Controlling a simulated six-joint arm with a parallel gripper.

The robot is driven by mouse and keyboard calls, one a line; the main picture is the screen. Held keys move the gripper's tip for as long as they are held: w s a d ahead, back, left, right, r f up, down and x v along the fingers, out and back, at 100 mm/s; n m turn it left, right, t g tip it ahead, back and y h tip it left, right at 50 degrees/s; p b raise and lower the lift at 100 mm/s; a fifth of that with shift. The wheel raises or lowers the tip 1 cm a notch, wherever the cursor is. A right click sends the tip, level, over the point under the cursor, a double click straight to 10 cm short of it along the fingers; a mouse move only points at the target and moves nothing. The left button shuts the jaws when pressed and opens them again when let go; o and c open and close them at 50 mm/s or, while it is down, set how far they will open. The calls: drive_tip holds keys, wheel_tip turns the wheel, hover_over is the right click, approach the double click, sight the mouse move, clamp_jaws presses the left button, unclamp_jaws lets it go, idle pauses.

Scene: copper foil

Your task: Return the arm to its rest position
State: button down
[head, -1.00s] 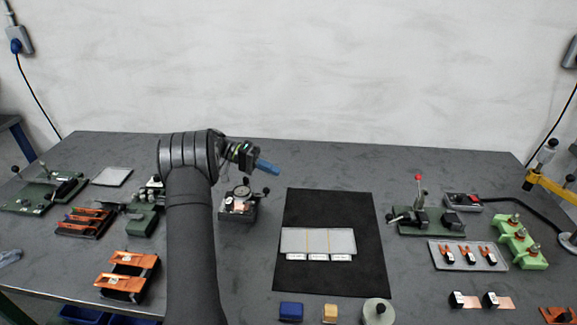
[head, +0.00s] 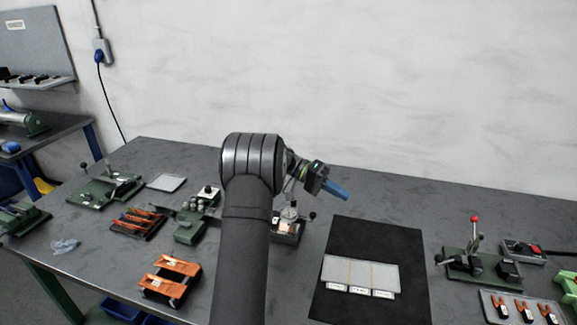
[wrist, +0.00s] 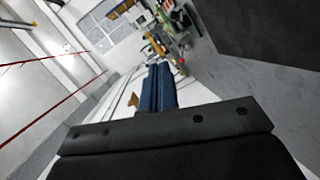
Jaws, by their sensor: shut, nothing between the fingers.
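My arm rises from the bottom of the head view and bends at its elbow, with my gripper (head: 337,189) pointing right and slightly down. The gripper is raised above the bench, over the area between a small dark fixture (head: 288,228) and the black mat (head: 345,231). Its blue fingers are together and empty. In the wrist view the shut blue fingers (wrist: 158,88) point away from the bench, toward a distant part of the room. My arm hides part of the bench behind it.
The grey bench (head: 110,240) holds orange-topped racks (head: 170,277), green fixtures (head: 105,187) and a lever press (head: 473,252). A divided clear tray (head: 360,273) lies on the mat. A crumpled blue wipe (head: 65,246) lies near the left edge. The air around the gripper is clear.

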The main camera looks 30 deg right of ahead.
drive_tip(key=w+a+f+n+t+h, duration=0.1)
drive_tip(key=w+f+n, duration=0.1)
drive_tip(key=w+f, duration=0.1)
drive_tip(key=w+a+f+n+t+h, duration=0.1)
drive_tip(key=w+f+t+h, duration=0.1)
drive_tip(key=w, duration=0.4)
drive_tip(key=w+a+f+n+t+h, duration=0.1)
drive_tip(key=w+f+n+t+h, duration=0.1)
drive_tip(key=w+f, duration=0.2)
drive_tip(key=shift+w+a+f+n, duration=0.3)
drive_tip(key=shift+a+f, duration=0.05)
drive_tip(key=shift+w+a+f+n+t+h, duration=0.4)
drive_tip(key=shift+w+f+n+t+h, duration=0.2)
drive_tip(key=shift+n+t, duration=0.25)
drive_tip(key=shift+w+a+r, duration=0.1)
drive_tip(key=shift+w+r, duration=0.05)
drive_tip(key=shift+w, duration=0.2)
